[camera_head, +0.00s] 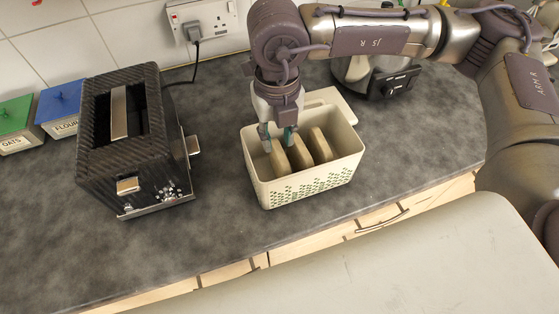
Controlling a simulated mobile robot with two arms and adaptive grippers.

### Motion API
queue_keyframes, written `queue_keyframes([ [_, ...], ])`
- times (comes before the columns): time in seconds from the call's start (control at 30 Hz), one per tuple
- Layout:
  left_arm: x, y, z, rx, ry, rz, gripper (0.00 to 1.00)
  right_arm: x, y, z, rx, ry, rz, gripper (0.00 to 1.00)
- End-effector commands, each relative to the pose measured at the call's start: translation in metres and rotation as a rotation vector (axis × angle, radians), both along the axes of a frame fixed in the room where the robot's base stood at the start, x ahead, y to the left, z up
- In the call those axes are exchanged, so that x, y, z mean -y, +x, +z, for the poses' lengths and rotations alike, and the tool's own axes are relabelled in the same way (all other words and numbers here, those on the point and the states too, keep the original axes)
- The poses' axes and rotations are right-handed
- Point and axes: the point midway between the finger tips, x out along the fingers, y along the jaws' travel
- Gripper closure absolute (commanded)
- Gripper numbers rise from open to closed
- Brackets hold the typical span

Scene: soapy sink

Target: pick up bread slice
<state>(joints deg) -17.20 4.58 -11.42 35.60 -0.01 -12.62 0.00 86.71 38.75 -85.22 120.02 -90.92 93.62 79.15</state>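Three bread slices stand on edge in a row inside a cream bin: a left slice (279,160), a middle slice (301,154) and a right slice (321,146). The bin (308,188) has a pattern of holes in its front wall. My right gripper (277,139) points down into the bin at the left slice. Its two fingers are apart, with the top of that slice between them; I cannot tell if they touch it. The slice's lower part is hidden by the bin wall. My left gripper is not in view.
A black toaster (128,165) stands left of the bin, its cord running to a wall socket (205,22). Green-lidded (16,114) and blue-lidded (60,103) tins stand at far left. A metal appliance (385,78) is behind right. Dark worktop (219,190) is clear between toaster and bin.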

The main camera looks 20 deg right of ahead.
Motion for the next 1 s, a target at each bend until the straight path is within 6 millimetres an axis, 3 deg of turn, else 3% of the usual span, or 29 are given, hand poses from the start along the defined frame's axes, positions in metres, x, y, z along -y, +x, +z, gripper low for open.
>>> queue_keyframes([
  [0.13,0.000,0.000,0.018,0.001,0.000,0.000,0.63,0.004,-0.004,-0.019,-0.006,-0.002,-0.001,0.69],
  [0.3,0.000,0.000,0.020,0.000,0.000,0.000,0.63,0.003,-0.003,-0.040,-0.003,-0.001,-0.002,0.69],
  [0.57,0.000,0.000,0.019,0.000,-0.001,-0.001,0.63,0.003,-0.003,-0.043,-0.001,0.000,-0.002,0.69],
  [0.77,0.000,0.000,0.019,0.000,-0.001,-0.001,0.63,0.003,-0.003,-0.043,-0.001,0.000,-0.002,1.00],
  [1.0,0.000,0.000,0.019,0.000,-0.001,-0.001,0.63,0.003,-0.003,-0.043,-0.001,0.000,-0.002,1.00],
])
